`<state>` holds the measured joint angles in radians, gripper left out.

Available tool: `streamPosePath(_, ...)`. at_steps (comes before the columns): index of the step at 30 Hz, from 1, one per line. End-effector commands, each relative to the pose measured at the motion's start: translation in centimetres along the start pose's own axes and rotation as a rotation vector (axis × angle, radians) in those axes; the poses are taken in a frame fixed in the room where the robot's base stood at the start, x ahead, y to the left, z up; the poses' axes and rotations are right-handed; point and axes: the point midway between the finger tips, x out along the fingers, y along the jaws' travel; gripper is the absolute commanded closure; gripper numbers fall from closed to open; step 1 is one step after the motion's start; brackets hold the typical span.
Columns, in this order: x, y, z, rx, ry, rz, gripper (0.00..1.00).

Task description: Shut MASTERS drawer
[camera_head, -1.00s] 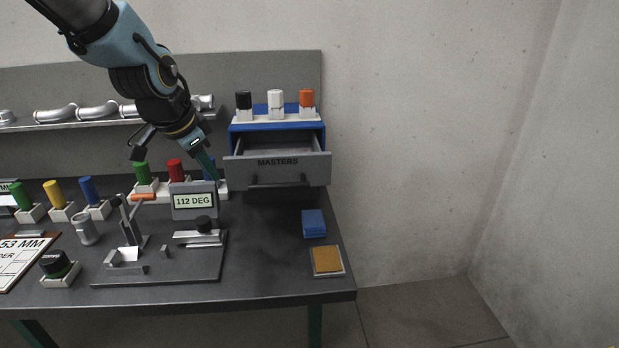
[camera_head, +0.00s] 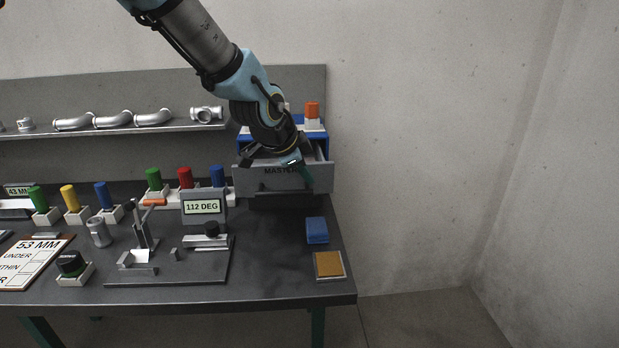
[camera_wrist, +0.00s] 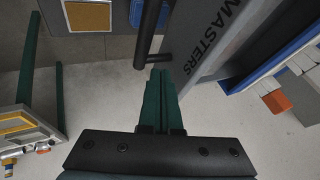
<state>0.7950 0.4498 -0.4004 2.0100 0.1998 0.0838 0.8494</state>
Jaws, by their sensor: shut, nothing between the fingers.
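The MASTERS drawer (camera_head: 245,182) is a grey drawer pulled out from a blue cabinet (camera_head: 243,140) at the back right of the bench. Its dark bar handle and the MASTERS lettering are on its front. My gripper (camera_head: 307,183) is in front of the right part of the drawer front, covering the end of the lettering. In the wrist view my green fingers (camera_wrist: 163,75) are together and empty, beside the dark handle (camera_wrist: 150,35) and the drawer front (camera_wrist: 215,45). I cannot tell whether they touch the drawer.
A blue block (camera_head: 317,230) and a tan pad (camera_head: 328,264) lie at the bench's right end. A display reading 112 DEG (camera_head: 203,207) stands left of the drawer. An orange-capped piece (camera_head: 312,110) stands on the cabinet. Right of the bench is free floor.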

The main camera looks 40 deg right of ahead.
Motion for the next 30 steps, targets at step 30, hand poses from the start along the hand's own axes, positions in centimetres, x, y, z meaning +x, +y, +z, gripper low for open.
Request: streamPosePath(30, 5.3, -6.0, -0.1, -0.003, 0.001, 0.001, 1.0)
